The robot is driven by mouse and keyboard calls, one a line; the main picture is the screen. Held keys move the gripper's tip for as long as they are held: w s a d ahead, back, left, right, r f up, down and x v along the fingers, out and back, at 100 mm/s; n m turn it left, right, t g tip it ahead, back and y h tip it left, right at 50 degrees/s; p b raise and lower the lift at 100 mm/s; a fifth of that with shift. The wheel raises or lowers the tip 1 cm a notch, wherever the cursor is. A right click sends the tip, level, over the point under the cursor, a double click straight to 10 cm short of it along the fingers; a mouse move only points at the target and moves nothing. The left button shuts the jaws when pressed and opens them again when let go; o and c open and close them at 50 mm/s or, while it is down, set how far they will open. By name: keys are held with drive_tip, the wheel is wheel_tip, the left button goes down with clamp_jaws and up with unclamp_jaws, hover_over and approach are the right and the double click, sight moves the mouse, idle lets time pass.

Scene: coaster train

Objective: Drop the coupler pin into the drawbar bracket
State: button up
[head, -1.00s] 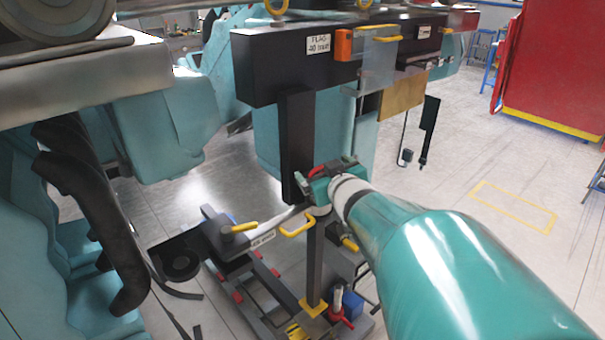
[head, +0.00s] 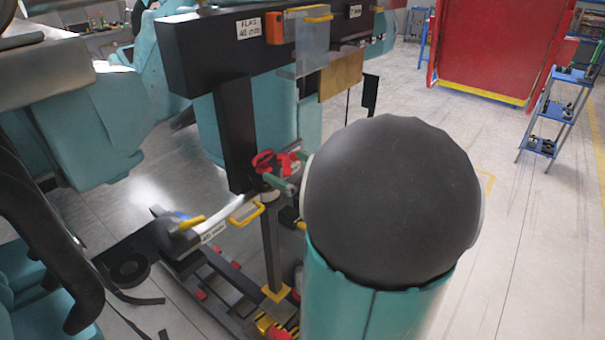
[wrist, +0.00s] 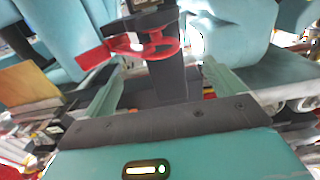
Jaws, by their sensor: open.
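A red part with a ring-like handle, likely the coupler pin (head: 268,161), is at the lower end of a dark hanging upright (head: 236,135). In the wrist view the red part (wrist: 150,48) lies just beyond my fingertips, with a dark post (wrist: 168,78) below it. My gripper (head: 282,172) is open, its green fingers close to the red part. In the wrist view my gripper (wrist: 161,72) has its fingers spread to either side of the post, with nothing clamped between them. I cannot tell which part is the drawbar bracket, or whether the pin sits in it.
A dark overhead beam (head: 205,55) with labels and hanging plates is above. A low stand with a yellow handle (head: 246,212) and a labelled bar is below. Teal bodywork flanks the left. Open floor (head: 530,230) lies right, with a red cabinet (head: 490,45) and blue rack.

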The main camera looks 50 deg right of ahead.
sight(265, 156)
drive_tip(key=w, duration=0.9)
drive_tip(key=shift+a, duration=0.15)
drive_tip(key=c, duration=1.3)
drive_tip(key=shift+r, duration=6.3)
